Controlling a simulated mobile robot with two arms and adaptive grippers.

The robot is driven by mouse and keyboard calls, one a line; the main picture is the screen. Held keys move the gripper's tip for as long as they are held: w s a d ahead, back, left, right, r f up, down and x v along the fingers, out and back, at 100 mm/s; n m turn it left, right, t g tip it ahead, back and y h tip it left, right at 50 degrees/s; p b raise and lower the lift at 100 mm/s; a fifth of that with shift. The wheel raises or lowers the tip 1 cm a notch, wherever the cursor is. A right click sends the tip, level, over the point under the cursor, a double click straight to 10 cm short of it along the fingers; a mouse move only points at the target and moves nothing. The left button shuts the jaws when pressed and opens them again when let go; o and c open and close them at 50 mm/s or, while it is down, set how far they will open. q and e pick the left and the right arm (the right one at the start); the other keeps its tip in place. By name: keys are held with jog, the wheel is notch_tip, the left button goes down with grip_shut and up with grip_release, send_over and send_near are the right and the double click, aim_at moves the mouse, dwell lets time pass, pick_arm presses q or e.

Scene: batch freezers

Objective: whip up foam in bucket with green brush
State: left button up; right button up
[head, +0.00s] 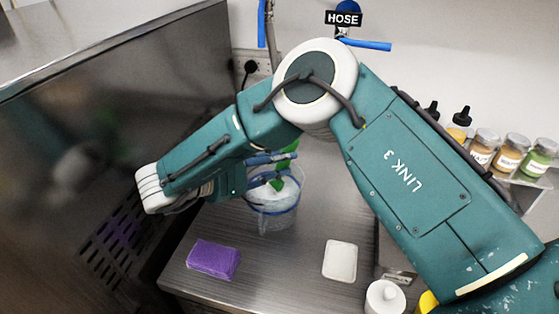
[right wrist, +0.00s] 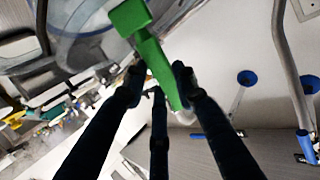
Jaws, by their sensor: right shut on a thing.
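The clear bucket (head: 273,217) stands on the steel counter in the head view, with whitish foam (head: 270,196) inside. The green brush (head: 279,184) stands tilted in the bucket, its lower end at the foam; how deep it reaches is hidden. My right gripper (head: 279,160) is above the bucket rim, shut on the brush. In the right wrist view the dark fingers (right wrist: 158,78) close around the green brush handle (right wrist: 150,48), and part of the bucket (right wrist: 85,45) shows at the top left. My left gripper is not in view.
A purple sponge (head: 214,259) and a white dish (head: 340,260) lie on the counter (head: 295,270). A white-lidded container (head: 385,298) is at the front. A large steel machine (head: 110,120) stands left. Jars (head: 508,157) sit on a shelf at right. A hose (head: 366,44) hangs behind.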

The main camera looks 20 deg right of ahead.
jog(key=shift+d+r+p, duration=0.45)
jog(key=shift+r+p, duration=0.5)
jog(key=shift+r, duration=0.45)
jog(key=shift+d+r+p, duration=0.4)
jog(key=shift+r+p, duration=0.6)
jog(key=shift+r, duration=0.35)
jog(key=shift+d+r+p, duration=0.45)
jog(key=shift+r+p, duration=0.5)
jog(key=shift+r, duration=0.45)
jog(key=shift+r+p, duration=1.65)
jog(key=shift+r, duration=0.9)
